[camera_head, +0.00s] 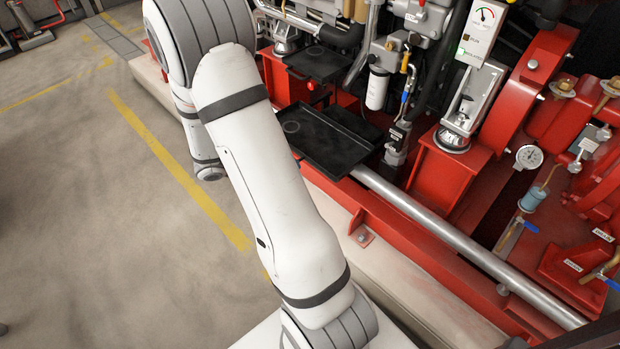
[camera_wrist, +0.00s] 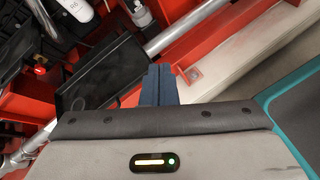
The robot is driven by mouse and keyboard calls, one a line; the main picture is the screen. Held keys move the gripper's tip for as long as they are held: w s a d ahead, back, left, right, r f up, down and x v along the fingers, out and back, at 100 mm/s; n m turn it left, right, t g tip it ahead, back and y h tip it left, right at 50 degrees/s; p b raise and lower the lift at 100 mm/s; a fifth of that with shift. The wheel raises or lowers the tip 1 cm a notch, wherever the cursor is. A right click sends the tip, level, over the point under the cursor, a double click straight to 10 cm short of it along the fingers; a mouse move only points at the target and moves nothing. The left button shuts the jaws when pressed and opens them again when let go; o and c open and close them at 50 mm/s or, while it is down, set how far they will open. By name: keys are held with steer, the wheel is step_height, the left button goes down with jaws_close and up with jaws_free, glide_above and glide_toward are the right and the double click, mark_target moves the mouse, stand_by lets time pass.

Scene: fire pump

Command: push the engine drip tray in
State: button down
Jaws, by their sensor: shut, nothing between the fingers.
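The engine drip tray (camera_head: 345,142) is a shallow black rectangular tray with a raised rim. In the head view it sticks out from under the engine over the red frame's near side, its left edge partly behind my arm. In the wrist view the dark tray (camera_wrist: 103,72) lies tilted at upper left. My gripper (camera_wrist: 160,70) shows there as two dark blue fingers, shut and empty, close beside the tray's right edge. I cannot tell whether they touch it. In the head view my gripper is hidden behind my white arm.
A smaller black plate (camera_head: 318,63) sits above the tray. A silver pipe (camera_head: 470,248) runs along the red frame (camera_head: 430,262), right of the tray. A white filter (camera_head: 377,88) hangs nearby. Concrete floor (camera_head: 120,200) with yellow lines is open at left.

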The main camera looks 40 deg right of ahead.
steer(key=w+d+f+n+t+h+b, duration=0.1)
steer(key=w+d+f+n+t+b, duration=0.2)
steer(key=f, duration=0.6)
steer(key=w+f+n+t+h+b, duration=0.1)
steer(key=w+f+n+h+b, duration=0.2)
steer(key=f, duration=0.7)
steer(key=n+y+b, duration=0.1)
steer(key=b, duration=0.2)
glide_toward(326, 171)
steer(key=x, duration=0.5)
steer(key=shift+d+f, duration=0.1)
steer(key=shift+f, duration=0.2)
steer(key=shift+w+d, duration=0.1)
steer(key=shift+d, duration=0.55)
steer(key=shift+r, duration=0.1)
